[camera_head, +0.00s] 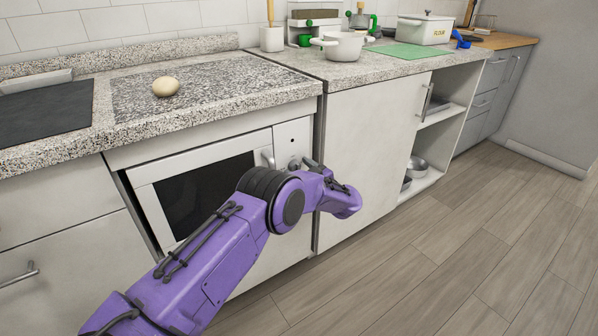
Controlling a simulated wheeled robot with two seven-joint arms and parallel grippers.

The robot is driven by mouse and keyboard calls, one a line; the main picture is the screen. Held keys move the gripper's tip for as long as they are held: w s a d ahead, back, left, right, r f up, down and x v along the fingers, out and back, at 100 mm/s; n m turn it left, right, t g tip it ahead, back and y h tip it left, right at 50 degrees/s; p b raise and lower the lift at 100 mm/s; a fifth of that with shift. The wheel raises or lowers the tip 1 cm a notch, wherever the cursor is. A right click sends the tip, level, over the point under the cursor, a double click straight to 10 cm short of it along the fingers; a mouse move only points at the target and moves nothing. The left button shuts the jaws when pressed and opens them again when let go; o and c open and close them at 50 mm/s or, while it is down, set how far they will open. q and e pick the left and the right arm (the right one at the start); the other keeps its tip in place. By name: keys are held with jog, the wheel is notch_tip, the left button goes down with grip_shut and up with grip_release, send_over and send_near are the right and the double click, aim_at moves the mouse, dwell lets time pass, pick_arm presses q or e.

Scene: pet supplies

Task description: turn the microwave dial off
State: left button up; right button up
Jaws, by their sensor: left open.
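The white microwave (217,150) is built into the counter front, with a dark door window and a grey door handle (268,158). Its control panel (293,138) is on the right, and a round grey dial (294,163) shows low on it. My purple left arm reaches in from the lower left across the microwave. My left gripper (312,166) is open at the dial's right side. The arm's wrist hides much of it, and I cannot tell whether it touches the dial. The panel below the dial is hidden by my arm. My right gripper is not in view.
A round beige object (166,87) lies on the counter above the microwave. A white pot (342,45), green mat (407,51) and flour tin (425,29) stand farther right. A white cabinet door (372,140) is beside the microwave. The floor at right is clear.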

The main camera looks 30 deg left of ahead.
pick_arm(q)
jog(key=shift+w+a, duration=0.1)
jog(key=shift+a, duration=0.1)
jog(key=shift+r, duration=0.1)
jog(key=c, duration=1.1)
jog(key=shift+o, duration=0.2)
jog(key=shift+n, duration=0.3)
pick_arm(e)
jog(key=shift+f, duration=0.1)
